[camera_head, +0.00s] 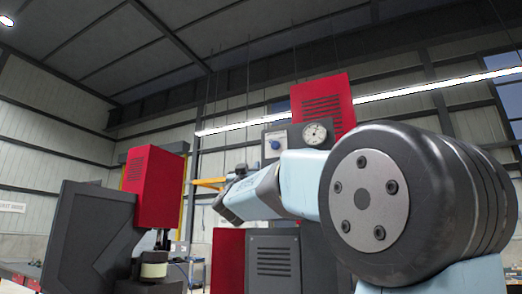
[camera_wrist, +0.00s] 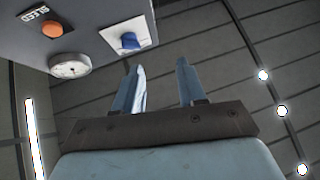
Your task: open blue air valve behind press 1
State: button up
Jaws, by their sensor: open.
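The blue valve knob (camera_wrist: 130,41) sits on a white plate on a grey panel. It is at the top of the wrist view, and in the head view the blue knob (camera_head: 275,144) shows left of the gauge. My gripper (camera_wrist: 160,66) is open and empty, its two pale blue fingers apart. In the picture the knob lies above and left of the fingertips, with a visible gap between them. In the head view my arm covers the lower part of the panel, and the fingers are hard to make out there.
An orange button (camera_wrist: 52,29) with a lettered label and a round gauge (camera_wrist: 70,69) sit beside the knob. A red and black machine (camera_head: 152,185) stands at left. A red vented housing (camera_head: 323,104) rises behind the panel. A dark vented cabinet (camera_head: 273,262) stands below my arm.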

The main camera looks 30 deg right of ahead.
aim_at(272, 143)
jog(key=w+d+r+m+g+h, duration=0.1)
jog(key=d+r+h, duration=0.1)
jog(key=d+r, duration=0.1)
jog(key=w+d+r+m+g+h, duration=0.2)
jog(key=d+r, duration=0.2)
jog(key=r, duration=0.1)
jog(key=w+d+r+m+g+h, duration=0.1)
jog(key=d+r+m+g+h, duration=0.1)
jog(key=d+r, duration=0.1)
jog(key=shift+w+d+r+h, duration=0.2)
jog(key=shift+d+r+h, duration=0.1)
jog(key=shift+d+r, duration=0.1)
jog(key=shift+r, duration=0.3)
jog(key=shift+g, duration=0.4)
